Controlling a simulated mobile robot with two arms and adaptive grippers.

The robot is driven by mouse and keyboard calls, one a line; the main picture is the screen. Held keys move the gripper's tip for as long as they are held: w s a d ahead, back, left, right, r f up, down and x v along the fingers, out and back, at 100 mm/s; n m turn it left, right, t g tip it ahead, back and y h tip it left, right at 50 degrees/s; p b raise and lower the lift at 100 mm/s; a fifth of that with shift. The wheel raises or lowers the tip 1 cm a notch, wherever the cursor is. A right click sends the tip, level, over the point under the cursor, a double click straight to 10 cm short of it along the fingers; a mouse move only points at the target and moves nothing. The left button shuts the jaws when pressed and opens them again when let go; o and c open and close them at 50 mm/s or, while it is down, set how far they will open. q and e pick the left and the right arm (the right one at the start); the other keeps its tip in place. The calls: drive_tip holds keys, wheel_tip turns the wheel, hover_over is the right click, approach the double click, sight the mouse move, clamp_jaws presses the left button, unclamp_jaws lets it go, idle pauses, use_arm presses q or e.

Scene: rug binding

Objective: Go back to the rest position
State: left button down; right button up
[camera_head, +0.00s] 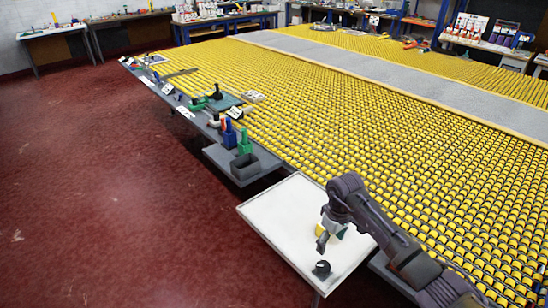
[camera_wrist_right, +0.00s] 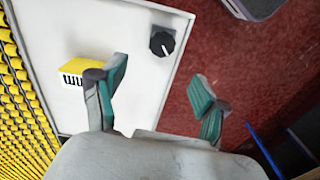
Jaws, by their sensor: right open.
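My right gripper (camera_head: 322,241) hangs over the white table (camera_head: 283,214) at the lower right of the head view. In the right wrist view the right gripper (camera_wrist_right: 157,88) is open, its two teal-padded fingers wide apart with nothing between them. A black knob (camera_wrist_right: 162,43) stands on the white table top beyond the fingers; it also shows in the head view (camera_head: 321,268). A yellow block (camera_wrist_right: 84,72) with a black-and-white marked face lies left of the left finger, apart from it or partly behind it. My left gripper is not in view.
A large bed of yellow rollers (camera_head: 400,150) fills the right side. A grey side shelf (camera_head: 190,108) along its edge carries green and blue tools and a grey bin (camera_head: 245,166). Red floor (camera_head: 110,190) lies clear on the left. Cluttered workbenches line the back wall.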

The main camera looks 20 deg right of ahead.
drive_tip(key=s+a+f+n+t+y+b, duration=0.25)
drive_tip(key=a+f+t+y, duration=0.2)
drive_tip(key=a+f, duration=0.5)
drive_tip(key=s+a+f+n+t+y+b, duration=0.1)
drive_tip(key=a+f+t+y+b, duration=0.2)
drive_tip(key=a+f+y, duration=0.45)
drive_tip(key=s+d+f+m+h+b, duration=0.1)
drive_tip(key=s+d+f+m+h, duration=0.1)
drive_tip(key=s+d+f+h, duration=0.65)
drive_tip(key=s+a+f+m+h+b, duration=0.1)
drive_tip(key=s+f+m+h, duration=0.15)
drive_tip(key=s+f, duration=0.7)
drive_tip(key=s+f+g+b, duration=0.1)
drive_tip(key=s+f+g, duration=0.2)
drive_tip(key=s+f, duration=0.4)
drive_tip(key=s+f+g+h+b, duration=0.1)
drive_tip(key=s+f+g, duration=0.2)
drive_tip(key=s+f, duration=0.5)
drive_tip(key=s, duration=0.8)
drive_tip(key=shift+g, duration=0.35)
drive_tip(key=shift+r, duration=0.1)
